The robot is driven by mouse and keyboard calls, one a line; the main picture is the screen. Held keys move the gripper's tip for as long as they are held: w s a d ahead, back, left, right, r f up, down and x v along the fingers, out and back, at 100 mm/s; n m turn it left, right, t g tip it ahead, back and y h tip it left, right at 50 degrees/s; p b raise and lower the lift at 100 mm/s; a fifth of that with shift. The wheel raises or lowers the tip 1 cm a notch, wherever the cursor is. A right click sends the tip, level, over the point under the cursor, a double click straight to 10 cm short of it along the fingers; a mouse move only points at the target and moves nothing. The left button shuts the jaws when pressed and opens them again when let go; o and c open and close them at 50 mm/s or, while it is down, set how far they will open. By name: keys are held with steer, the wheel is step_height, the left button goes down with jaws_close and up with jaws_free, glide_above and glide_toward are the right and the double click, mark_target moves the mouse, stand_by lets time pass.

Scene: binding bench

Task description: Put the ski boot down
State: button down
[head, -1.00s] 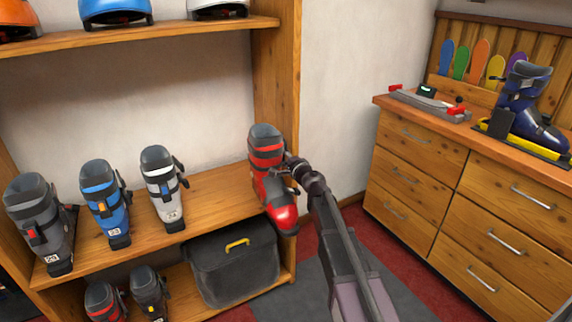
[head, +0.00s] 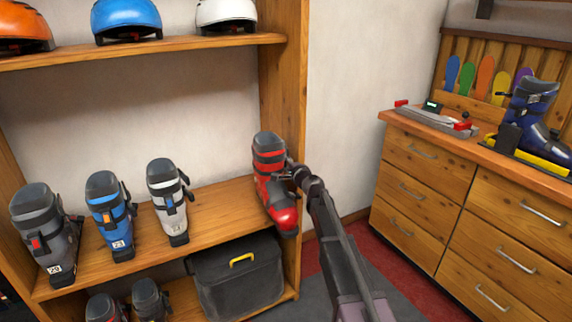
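A red ski boot with a dark cuff (head: 274,190) is at the right end of the middle shelf (head: 222,208), upright, its toe toward me near the front edge. My gripper (head: 296,174) is at the boot's right side and appears shut on it; the fingertips are largely hidden behind and against the boot. Whether the sole touches the shelf or hangs just above it I cannot tell.
Grey (head: 47,233), blue (head: 110,214) and white (head: 169,200) boots stand left on the same shelf, with bare wood between white and red. A dark bag (head: 236,278) sits below. Helmets (head: 127,20) are above. A drawer bench (head: 425,158) is at right.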

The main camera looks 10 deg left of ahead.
steer(key=shift+f, duration=0.15)
steer(key=shift+f+b, duration=1.6)
steer(key=shift+b, duration=0.1)
steer(key=shift+c, duration=1.8)
jaws_free()
steer(key=shift+r, duration=0.1)
steer(key=v, duration=1.2)
steer(key=shift+s, duration=0.1)
